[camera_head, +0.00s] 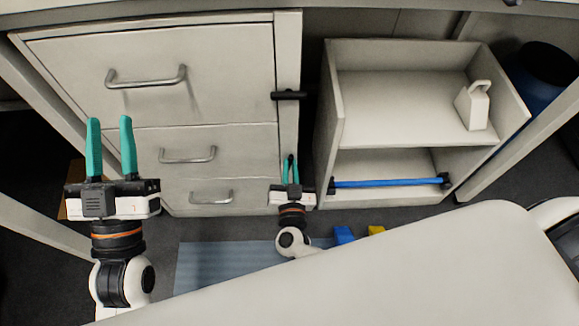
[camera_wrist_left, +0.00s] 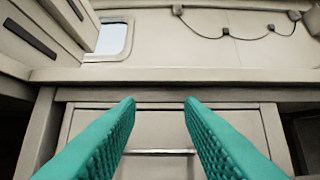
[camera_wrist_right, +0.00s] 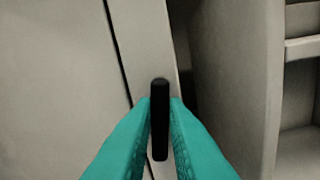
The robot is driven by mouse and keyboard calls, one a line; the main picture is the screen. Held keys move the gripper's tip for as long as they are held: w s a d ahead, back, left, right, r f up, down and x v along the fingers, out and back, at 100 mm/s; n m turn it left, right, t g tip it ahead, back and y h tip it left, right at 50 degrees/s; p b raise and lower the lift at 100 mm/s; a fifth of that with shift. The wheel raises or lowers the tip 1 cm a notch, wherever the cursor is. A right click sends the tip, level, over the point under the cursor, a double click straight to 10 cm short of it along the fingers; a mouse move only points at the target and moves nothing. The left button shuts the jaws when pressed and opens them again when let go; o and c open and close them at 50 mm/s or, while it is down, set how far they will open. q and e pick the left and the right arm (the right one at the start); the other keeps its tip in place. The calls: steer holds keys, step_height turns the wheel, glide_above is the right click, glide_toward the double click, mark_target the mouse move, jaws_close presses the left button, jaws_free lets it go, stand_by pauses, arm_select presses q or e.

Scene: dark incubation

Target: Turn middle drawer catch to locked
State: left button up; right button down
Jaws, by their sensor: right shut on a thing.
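A pale cabinet (camera_head: 215,138) has three stacked drawers with bar handles, including the middle drawer handle (camera_head: 187,157). A black catch (camera_head: 289,95) lies crosswise on the right-hand post beside the top drawer. My right gripper (camera_head: 290,160) is lower on that post, beside the middle drawer. In the right wrist view its teal fingers are shut on a black bar-shaped catch (camera_wrist_right: 160,105), which stands about upright along the post. The fingers partly hide that catch in the head view. My left gripper (camera_head: 110,122) is open and empty in front of the drawers at the left.
An open shelf unit (camera_head: 335,100) stands right of the cabinet. It holds a white jug (camera_head: 473,105), and a blue bar (camera_head: 390,183) crosses its lower opening. A blue mat (camera_head: 205,262) and small blue (camera_head: 344,234) and yellow (camera_head: 376,230) things lie on the floor.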

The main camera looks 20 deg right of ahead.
steer(key=shift+m, duration=0.9)
steer(key=shift+s+d+f+m+p, duration=0.15)
steer(key=shift+m+p, duration=0.15)
steer(key=shift+m, duration=0.7)
arm_select(q)
steer(key=shift+s+a+r+t+h+b, duration=0.15)
steer(key=shift+s+r+t+h+b, duration=0.45)
steer(key=shift+s+r+t+b, duration=0.55)
arm_select(e)
steer(key=shift+d+f+m, duration=0.1)
steer(key=shift+f+m, duration=0.05)
steer(key=shift+m, duration=1.9)
steer(key=shift+d+f+m, duration=0.1)
steer(key=shift+f+m, duration=0.1)
steer(key=shift+m, duration=1.8)
steer(key=shift+d+f+m, duration=0.1)
steer(key=shift+f+m, duration=0.05)
steer(key=shift+m, duration=1.9)
arm_select(q)
steer(key=shift+s+r+t, duration=0.2)
steer(key=shift+r+t, duration=0.05)
arm_select(e)
steer(key=c, duration=1.4)
jaws_free()
steer(key=shift+c, duration=0.2)
